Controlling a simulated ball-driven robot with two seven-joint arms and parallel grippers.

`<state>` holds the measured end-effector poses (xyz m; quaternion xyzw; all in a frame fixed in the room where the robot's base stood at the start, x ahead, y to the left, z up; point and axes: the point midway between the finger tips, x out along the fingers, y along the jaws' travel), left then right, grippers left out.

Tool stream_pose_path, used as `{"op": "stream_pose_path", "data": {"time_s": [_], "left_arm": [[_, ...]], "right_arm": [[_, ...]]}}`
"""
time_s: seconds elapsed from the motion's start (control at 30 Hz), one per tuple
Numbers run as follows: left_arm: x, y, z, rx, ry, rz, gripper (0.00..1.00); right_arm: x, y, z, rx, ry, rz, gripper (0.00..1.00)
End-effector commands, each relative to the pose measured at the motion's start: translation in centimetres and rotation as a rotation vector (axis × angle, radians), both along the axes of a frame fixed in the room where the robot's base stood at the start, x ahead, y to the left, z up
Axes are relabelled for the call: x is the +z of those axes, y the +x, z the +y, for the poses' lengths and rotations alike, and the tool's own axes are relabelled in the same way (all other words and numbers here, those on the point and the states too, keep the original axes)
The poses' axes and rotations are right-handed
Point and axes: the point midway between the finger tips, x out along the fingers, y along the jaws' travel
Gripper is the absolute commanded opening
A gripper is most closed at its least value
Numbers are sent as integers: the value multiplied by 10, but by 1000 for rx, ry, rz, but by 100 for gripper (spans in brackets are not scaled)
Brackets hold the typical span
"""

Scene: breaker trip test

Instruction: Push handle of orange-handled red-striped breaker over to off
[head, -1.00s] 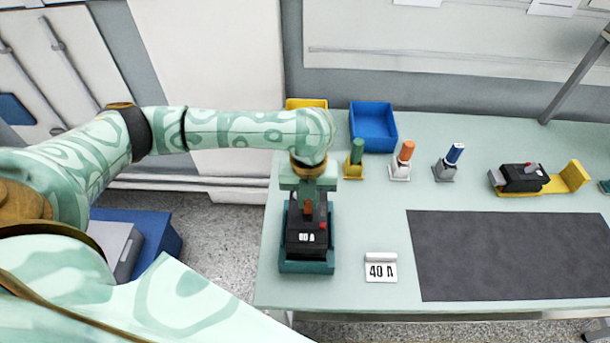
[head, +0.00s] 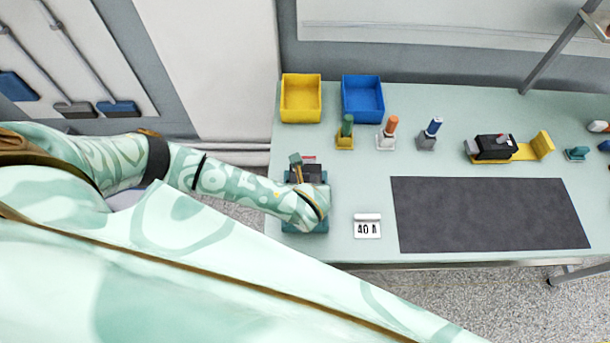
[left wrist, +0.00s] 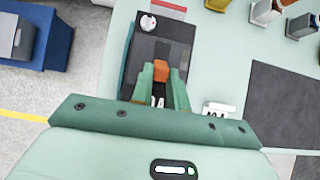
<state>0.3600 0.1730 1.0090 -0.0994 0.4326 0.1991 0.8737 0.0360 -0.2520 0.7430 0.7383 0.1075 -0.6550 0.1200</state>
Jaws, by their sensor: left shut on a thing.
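The breaker (head: 314,174) is a dark block in a teal holder (head: 322,226) at the table's left end in the head view, partly covered by my left arm. In the left wrist view the breaker (left wrist: 172,45) shows a round white knob at one corner, and a red-and-white strip (left wrist: 168,6) lies just beyond it. Its orange handle (left wrist: 160,70) stands between the two green fingers of my left gripper (left wrist: 160,82), which is shut on it. In the head view the fingertips and the handle are hidden. My right gripper is not in view.
A white "40 A" card (head: 367,227) stands right of the holder, beside a dark mat (head: 490,215). Behind are yellow (head: 301,99) and blue (head: 363,98) bins and green-, orange- and blue-topped pieces on small stands. Another black device (head: 490,148) sits on a yellow base.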

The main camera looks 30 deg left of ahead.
Motion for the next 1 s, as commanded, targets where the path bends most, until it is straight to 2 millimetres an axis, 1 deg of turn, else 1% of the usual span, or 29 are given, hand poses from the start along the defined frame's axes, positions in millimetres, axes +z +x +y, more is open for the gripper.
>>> {"op": "stream_pose_path", "data": {"time_s": [0.53,0.57,0.6,0.63,0.87,1.0], "left_arm": [[-3,-2,1,2,12,-16,0],[-3,-2,1,2,13,-17,24],[-3,-2,1,2,13,-17,36],[-2,-1,1,2,13,-17,38],[-2,-1,0,1,12,-18,38],[6,-7,-3,0,10,-16,38]], "right_arm": [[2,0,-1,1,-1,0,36],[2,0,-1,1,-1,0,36],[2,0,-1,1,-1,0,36],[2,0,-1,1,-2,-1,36],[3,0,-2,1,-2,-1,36],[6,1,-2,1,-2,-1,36]]}}
